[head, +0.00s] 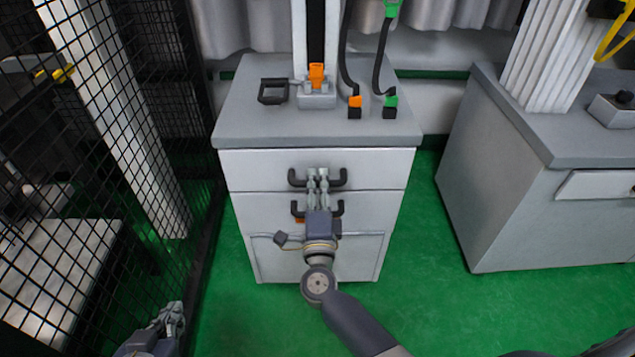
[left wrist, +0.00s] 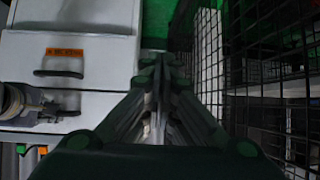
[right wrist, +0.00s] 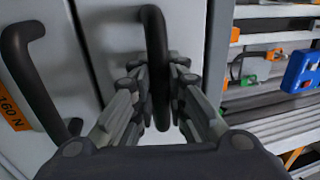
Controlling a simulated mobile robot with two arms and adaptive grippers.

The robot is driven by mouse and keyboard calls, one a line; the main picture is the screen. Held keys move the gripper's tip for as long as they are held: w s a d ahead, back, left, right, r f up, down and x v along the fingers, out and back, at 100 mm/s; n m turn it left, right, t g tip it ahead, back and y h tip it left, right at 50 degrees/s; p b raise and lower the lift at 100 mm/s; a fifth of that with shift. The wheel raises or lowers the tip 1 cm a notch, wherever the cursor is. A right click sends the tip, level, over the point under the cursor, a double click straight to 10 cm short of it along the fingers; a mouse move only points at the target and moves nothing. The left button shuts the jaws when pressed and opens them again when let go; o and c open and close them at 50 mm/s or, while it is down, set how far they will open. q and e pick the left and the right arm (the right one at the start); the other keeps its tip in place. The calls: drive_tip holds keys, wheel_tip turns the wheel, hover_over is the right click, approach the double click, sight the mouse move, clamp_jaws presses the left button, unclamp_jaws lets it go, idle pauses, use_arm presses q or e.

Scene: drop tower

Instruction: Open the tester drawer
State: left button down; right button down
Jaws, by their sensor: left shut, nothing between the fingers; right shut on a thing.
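The grey tester cabinet (head: 265,132) has an upper drawer (head: 255,168) and a lower front, each with a dark bar handle. The upper drawer looks closed, its front about flush. My right gripper (head: 318,175) is shut on the upper drawer handle (right wrist: 155,50); the fingers stand on both sides of the bar in the right wrist view (right wrist: 160,95). The lower handle (right wrist: 35,80) is beside it, partly behind my right arm in the head view. My left gripper (head: 172,318) is shut and empty, low at the left, apart from the cabinet.
A black mesh fence (head: 110,110) stands close on the left, near my left gripper. A second grey cabinet (head: 490,200) stands at the right. Green floor (head: 425,240) is clear between the cabinets. An orange label (left wrist: 65,52) is on the lower front.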

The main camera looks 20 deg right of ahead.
drive_tip(key=shift+s, duration=0.1)
